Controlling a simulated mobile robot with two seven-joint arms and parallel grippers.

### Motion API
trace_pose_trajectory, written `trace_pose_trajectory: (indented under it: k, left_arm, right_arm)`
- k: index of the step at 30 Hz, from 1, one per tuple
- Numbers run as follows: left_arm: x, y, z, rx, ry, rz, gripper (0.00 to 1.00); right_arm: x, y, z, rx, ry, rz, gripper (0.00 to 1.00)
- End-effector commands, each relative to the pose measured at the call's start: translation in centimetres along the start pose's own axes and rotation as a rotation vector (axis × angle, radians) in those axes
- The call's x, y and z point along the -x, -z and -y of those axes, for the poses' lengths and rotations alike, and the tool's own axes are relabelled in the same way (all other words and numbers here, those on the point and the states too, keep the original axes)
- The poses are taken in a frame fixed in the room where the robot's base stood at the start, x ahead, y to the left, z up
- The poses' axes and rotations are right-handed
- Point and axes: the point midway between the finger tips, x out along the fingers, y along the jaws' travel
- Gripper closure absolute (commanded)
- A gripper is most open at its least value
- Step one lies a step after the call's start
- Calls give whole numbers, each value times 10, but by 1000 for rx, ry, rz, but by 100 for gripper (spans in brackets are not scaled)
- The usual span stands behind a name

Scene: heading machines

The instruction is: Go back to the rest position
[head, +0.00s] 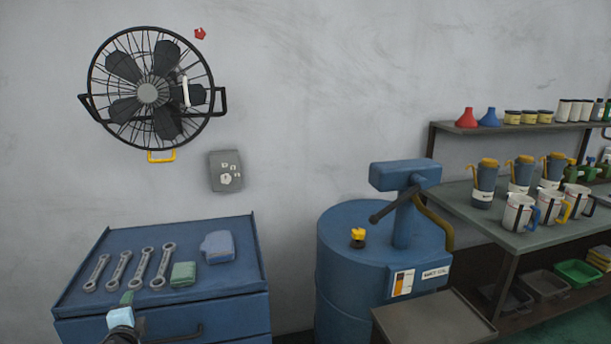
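Neither of my grippers can be clearly made out in the head view. A small light blue and black piece with a green tip (120,318) shows at the bottom edge, in front of the blue tool cabinet (235,305). Its lower part is cut off, and I cannot tell what it belongs to.
Several wrenches (142,266), a green block (183,274) and a blue cloth-like item (217,246) lie on the cabinet. A blue drum (345,260) with a pump stands right of it. Shelving (455,207) with mugs and cans is far right. A fan (148,92) hangs above.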

Motion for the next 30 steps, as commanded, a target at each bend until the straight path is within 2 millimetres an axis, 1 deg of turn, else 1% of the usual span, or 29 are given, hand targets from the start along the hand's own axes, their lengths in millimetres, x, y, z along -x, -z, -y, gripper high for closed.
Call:
trace_pose_trajectory:
  k: [1, 6, 12, 15, 16, 18, 23, 26, 27, 29, 30]
  left_arm:
    - [0, 6, -2, 105, -11, -30, 40]
    - [2, 27, -5, 500, -66, -130, 40]
    - [6, 47, -4, 913, -138, -216, 40]
    - [8, 55, -2, 1103, -175, -251, 40]
    - [10, 57, -4, 1150, -189, -257, 40]
    - [24, 60, -33, 1129, -224, -247, 40]
    - [57, 66, -82, 1121, -293, -236, 40]
    - [83, 70, -116, 1121, -343, -227, 40]
    - [96, 70, -131, 1121, -367, -222, 40]
    - [118, 71, -155, 1122, -405, -212, 40]
    - [134, 72, -172, 1124, -433, -205, 40]
  right_arm:
    - [0, -1, -1, 2, 0, 3, 64]
    - [0, -1, -2, 6, 0, 1, 64]
    - [0, -2, -4, 10, -1, 1, 64]
    - [0, -3, -4, 10, -2, 2, 64]
    - [0, -3, -4, 10, -2, 3, 64]
    - [0, -4, -4, 10, -2, 4, 64]
    - [0, -4, -4, 10, -3, 4, 64]
    - [0, -4, -4, 9, -3, 3, 64]
    - [0, -4, -4, 9, -3, 3, 64]
    - [0, -4, -4, 8, -3, 3, 64]
    - [-1, -4, -4, 7, -3, 3, 64]
